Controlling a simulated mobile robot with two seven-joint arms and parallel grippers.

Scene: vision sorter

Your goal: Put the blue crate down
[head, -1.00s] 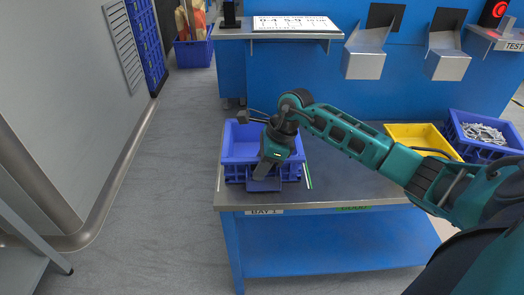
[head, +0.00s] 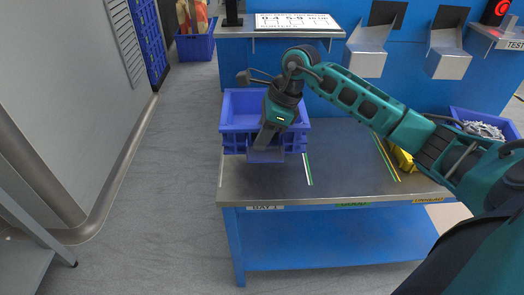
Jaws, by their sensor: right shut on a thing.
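The blue crate (head: 236,140) is at the left end of the grey-topped bench (head: 345,175), open side up and roughly level. My right gripper (head: 266,146) reaches in from the right and is shut on the crate's near wall. The gripper hides part of the front of the crate. The crate appears raised a little above the bench top, but its underside is hard to see. My left gripper is not in view.
Green and white lines (head: 308,170) mark the bench beside the crate. A yellow crate (head: 403,160), partly hidden by my arm, and another blue crate with metal parts (head: 484,130) are at the right. The bench middle is clear.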

